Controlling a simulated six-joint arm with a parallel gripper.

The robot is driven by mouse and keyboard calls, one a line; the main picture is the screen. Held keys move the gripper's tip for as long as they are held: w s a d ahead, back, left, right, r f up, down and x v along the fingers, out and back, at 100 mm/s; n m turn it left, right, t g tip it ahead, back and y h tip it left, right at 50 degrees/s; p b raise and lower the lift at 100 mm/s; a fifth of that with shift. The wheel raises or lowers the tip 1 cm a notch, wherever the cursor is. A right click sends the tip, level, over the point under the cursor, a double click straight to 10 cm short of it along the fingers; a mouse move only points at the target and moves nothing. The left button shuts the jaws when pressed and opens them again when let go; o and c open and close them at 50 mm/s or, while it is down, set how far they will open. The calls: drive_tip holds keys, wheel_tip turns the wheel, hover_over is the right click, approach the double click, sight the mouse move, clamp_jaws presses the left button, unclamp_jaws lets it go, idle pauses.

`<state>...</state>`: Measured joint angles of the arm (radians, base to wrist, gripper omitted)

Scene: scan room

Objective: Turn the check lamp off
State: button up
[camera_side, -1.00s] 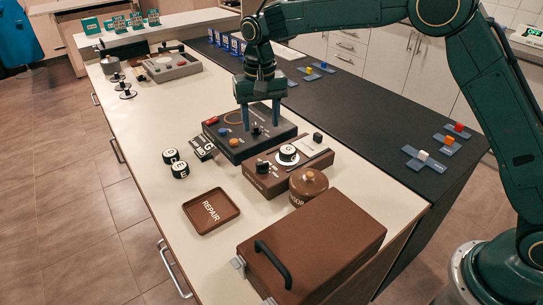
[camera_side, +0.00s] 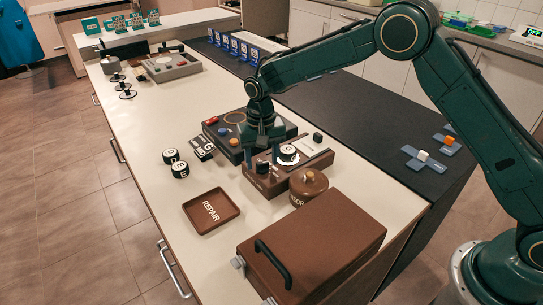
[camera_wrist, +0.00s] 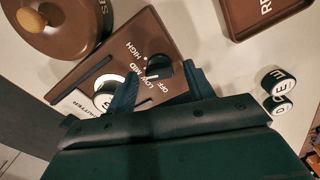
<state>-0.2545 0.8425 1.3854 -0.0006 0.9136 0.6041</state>
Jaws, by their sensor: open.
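My gripper (camera_side: 262,157) is open, pointing down over this knob. In the wrist view my gripper's fingers (camera_wrist: 162,84) lie either side of the knob; whether they touch it cannot be told. A dark console (camera_side: 275,130) with coloured buttons stands behind, partly hidden by my gripper. No thing is clearly labelled check lamp.
A brown lidded pot (camera_side: 309,184) stands close to the box's right. A brown REPAIR tray (camera_side: 211,219) and a large brown case (camera_side: 320,245) are in front. Small black-and-white pieces (camera_side: 180,169) stand left. The bench between the pieces and the tray is clear.

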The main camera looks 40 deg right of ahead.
drive_tip(key=shift+f, duration=0.1)
drive_tip(key=c, duration=1)
drive_tip(key=shift+n, duration=0.4)
drive_tip(key=n, duration=1.1)
drive_tip(key=shift+n, duration=2.1)
